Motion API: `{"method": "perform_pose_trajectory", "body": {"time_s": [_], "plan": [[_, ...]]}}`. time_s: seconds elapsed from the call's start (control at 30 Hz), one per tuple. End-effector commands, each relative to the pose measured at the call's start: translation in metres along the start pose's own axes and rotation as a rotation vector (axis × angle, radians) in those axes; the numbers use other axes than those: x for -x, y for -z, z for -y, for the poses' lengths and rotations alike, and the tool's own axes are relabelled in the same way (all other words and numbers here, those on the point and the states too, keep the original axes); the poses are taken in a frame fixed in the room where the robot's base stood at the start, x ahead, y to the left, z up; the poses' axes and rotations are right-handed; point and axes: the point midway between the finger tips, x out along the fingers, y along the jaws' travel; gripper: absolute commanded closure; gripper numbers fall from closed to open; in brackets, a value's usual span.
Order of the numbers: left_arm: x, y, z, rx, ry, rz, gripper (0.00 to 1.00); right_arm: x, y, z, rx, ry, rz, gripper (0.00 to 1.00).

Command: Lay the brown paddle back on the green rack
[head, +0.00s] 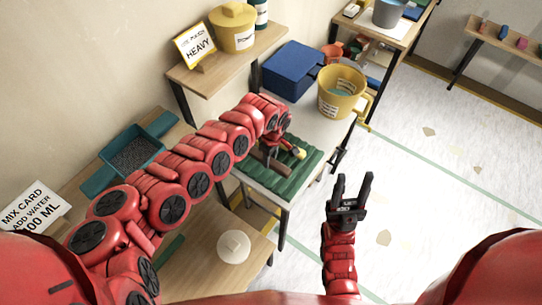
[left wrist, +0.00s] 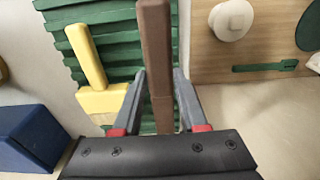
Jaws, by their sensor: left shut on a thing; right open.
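My left gripper (head: 270,147) is shut on the brown paddle (head: 262,158), over the ribbed green rack (head: 287,186). In the left wrist view the brown paddle (left wrist: 154,40) runs lengthwise between the fingers of my left gripper (left wrist: 159,78), with the green rack (left wrist: 112,33) behind it. I cannot tell whether the paddle touches the rack. A yellow brush with a yellow handle (left wrist: 86,58) lies on the rack beside the paddle; its end also shows in the head view (head: 299,153). My right gripper (head: 351,189) is open and empty, right of the table.
A blue box (head: 291,70) and a yellow bucket (head: 341,92) stand behind the rack on the same table. A teal tray (head: 132,152) is at the left. A round white object (head: 233,247) sits on the wooden table in front. Floor at right is clear.

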Motion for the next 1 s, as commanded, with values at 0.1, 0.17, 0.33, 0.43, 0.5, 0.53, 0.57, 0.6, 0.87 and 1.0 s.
{"method": "perform_pose_trajectory", "body": {"time_s": [0.1, 0.17, 0.33, 0.43, 0.5, 0.53, 0.57, 0.6, 0.87, 1.0], "plan": [[0.001, 0.0, 0.0, 0.001, 0.0, 0.0, 1.0, -0.002, 0.0, 0.0, 0.0, 0.0, 0.0, 0.5], [0.003, 0.0, 0.0, 0.002, 0.0, 0.001, 1.0, -0.005, 0.001, 0.0, 0.0, 0.0, 0.0, 0.5], [-0.01, -0.001, 0.0, 0.003, 0.0, 0.002, 1.0, 0.003, -0.001, 0.0, 0.0, 0.0, 0.0, 0.5], [-0.021, -0.001, 0.001, 0.004, 0.001, 0.002, 1.0, 0.01, -0.002, 0.001, 0.0, 0.0, 0.0, 0.5], [-0.03, -0.002, 0.001, 0.004, 0.001, 0.001, 1.0, 0.016, -0.003, 0.001, 0.0, 0.0, 0.0, 0.5], [-0.034, -0.002, 0.001, 0.003, 0.001, 0.001, 1.0, 0.018, -0.003, 0.001, 0.0, 0.0, 0.0, 0.5], [-0.038, -0.003, 0.0, 0.003, 0.001, 0.001, 1.0, 0.021, -0.004, 0.001, 0.0, 0.0, 0.0, 0.5], [-0.043, -0.003, 0.0, 0.003, 0.001, 0.001, 1.0, 0.024, -0.004, 0.001, 0.0, 0.0, 0.0, 0.5], [-0.071, -0.004, 0.0, 0.003, 0.001, 0.001, 1.0, 0.04, -0.007, 0.002, 0.0, 0.0, 0.0, 0.5], [-0.075, -0.004, 0.0, 0.003, 0.0, 0.001, 1.0, 0.042, -0.007, 0.002, 0.0, 0.0, 0.0, 0.5]]}}
